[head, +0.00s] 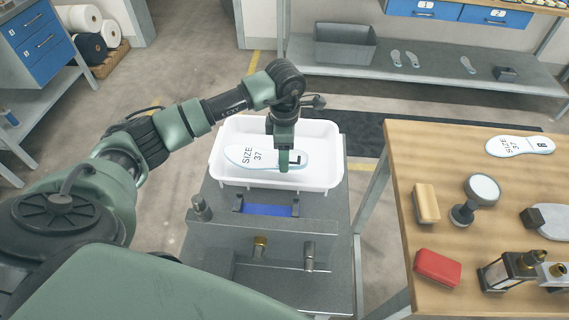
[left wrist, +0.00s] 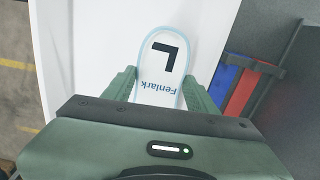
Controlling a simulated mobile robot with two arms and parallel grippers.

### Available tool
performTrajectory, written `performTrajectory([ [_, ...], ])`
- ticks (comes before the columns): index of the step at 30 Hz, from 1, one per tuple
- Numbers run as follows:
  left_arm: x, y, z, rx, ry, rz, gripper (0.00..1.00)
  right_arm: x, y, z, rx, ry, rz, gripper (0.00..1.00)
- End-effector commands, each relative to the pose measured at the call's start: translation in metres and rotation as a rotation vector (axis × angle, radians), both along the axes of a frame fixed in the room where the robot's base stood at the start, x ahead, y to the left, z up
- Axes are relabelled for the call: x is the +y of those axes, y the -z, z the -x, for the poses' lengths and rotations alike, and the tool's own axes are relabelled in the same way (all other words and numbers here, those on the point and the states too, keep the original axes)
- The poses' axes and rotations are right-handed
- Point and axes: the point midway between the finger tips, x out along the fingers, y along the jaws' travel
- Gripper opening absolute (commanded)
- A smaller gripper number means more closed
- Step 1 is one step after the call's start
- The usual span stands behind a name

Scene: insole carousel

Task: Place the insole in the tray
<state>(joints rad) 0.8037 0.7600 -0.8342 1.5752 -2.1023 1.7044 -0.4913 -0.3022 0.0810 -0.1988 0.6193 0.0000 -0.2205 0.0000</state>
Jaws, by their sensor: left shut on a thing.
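A white insole (head: 252,157) marked "SIZE 37" with a light blue edge is in or just over the white tray (head: 327,177). I cannot tell whether it touches the tray floor. My left gripper (head: 291,165) is shut on its right end, which partly hides its "L" mark. In the left wrist view the insole (left wrist: 163,62) shows an "L" and "Fenlark" between the green fingers of my left gripper (left wrist: 158,92), with the white tray (left wrist: 105,25) behind it. My right gripper is not in view.
A wooden table (head: 400,150) at the right holds another size 37 insole (head: 520,146) marked "R", a brush (head: 426,203), a round-topped stand (head: 480,192) and a red block (head: 437,267). A grey fixture (head: 262,235) stands in front of the tray.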

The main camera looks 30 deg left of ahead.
Motion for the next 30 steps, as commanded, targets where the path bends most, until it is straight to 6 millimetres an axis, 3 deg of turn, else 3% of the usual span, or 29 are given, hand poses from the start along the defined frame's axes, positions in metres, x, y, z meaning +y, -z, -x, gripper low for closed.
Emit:
performTrajectory([
  [8,-0.001,0.024,0.0,0.0,0.001,0.001,0.18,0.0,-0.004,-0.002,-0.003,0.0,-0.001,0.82],
  [15,-0.001,0.057,0.001,0.002,0.0,0.001,0.18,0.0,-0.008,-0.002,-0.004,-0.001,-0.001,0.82],
  [26,0.0,0.063,0.0,-0.001,0.001,0.0,0.18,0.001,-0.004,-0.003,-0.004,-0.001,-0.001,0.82],
  [27,0.0,0.062,0.0,-0.001,0.001,0.0,0.67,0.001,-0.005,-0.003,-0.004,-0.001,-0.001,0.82],
  [30,0.0,0.061,0.0,-0.001,0.001,0.0,0.67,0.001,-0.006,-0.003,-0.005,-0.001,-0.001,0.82],
])
